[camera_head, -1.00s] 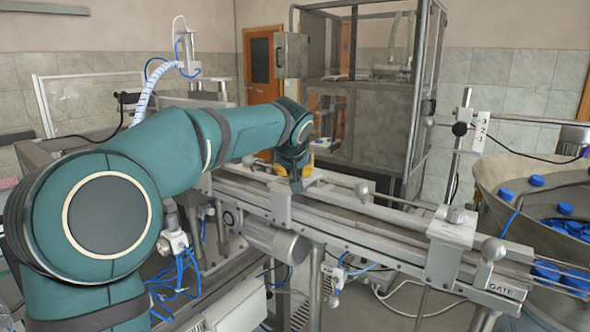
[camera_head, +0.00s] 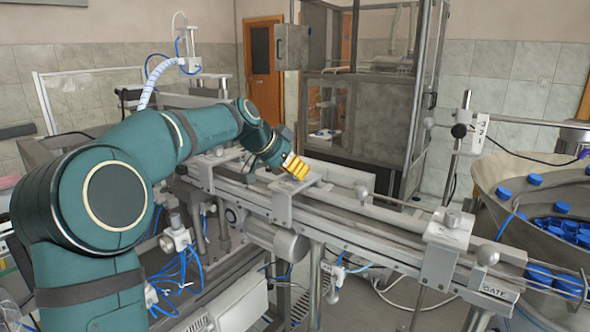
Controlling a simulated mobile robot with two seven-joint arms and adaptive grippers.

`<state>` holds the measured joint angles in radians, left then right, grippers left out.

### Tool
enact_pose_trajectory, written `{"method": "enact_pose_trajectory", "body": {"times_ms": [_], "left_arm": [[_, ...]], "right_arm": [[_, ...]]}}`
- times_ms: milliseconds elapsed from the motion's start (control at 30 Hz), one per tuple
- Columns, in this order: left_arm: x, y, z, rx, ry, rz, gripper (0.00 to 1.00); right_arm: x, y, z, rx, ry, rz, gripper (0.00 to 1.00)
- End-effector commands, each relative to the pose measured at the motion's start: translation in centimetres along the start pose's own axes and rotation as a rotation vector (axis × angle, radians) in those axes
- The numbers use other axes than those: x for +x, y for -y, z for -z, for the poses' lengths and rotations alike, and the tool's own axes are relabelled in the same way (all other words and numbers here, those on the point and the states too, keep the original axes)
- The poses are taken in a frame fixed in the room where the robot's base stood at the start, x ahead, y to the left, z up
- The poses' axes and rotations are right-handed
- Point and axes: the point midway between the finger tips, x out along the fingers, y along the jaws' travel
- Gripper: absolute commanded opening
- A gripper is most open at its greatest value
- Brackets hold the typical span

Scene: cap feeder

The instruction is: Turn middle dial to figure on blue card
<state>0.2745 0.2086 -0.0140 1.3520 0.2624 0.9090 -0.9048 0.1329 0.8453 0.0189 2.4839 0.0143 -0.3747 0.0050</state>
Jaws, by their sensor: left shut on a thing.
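My left gripper (camera_head: 296,167) comes in from the left with yellow fingers tilted down to the right. It is shut at the top of the middle bracket (camera_head: 284,210) on the conveyor, where the middle dial is hidden by the fingers. Another dial (camera_head: 453,217) stands uncovered on the near right bracket, above a plate marked GATE (camera_head: 496,292). A third bracket (camera_head: 216,158) is farther left, partly behind my arm. I cannot make out a blue card. My right gripper is not in view.
A metal bowl (camera_head: 485,205) with several blue caps is at the right. Round knobs (camera_head: 487,256) stick up along the rail. A metal-framed cabinet (camera_head: 358,120) is behind.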

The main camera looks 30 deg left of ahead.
Motion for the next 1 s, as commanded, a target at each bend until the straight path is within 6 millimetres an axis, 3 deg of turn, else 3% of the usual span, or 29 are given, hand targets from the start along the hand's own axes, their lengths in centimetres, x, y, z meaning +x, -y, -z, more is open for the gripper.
{"method": "enact_pose_trajectory", "body": {"times_ms": [400,1000], "left_arm": [[0.2,0.0,-0.2,0.185,0.007,-0.189,0.0],[0.3,-0.1,-0.3,0.234,0.01,-0.239,0.0]], "right_arm": [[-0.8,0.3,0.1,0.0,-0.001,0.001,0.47],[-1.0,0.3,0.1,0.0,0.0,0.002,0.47]]}}
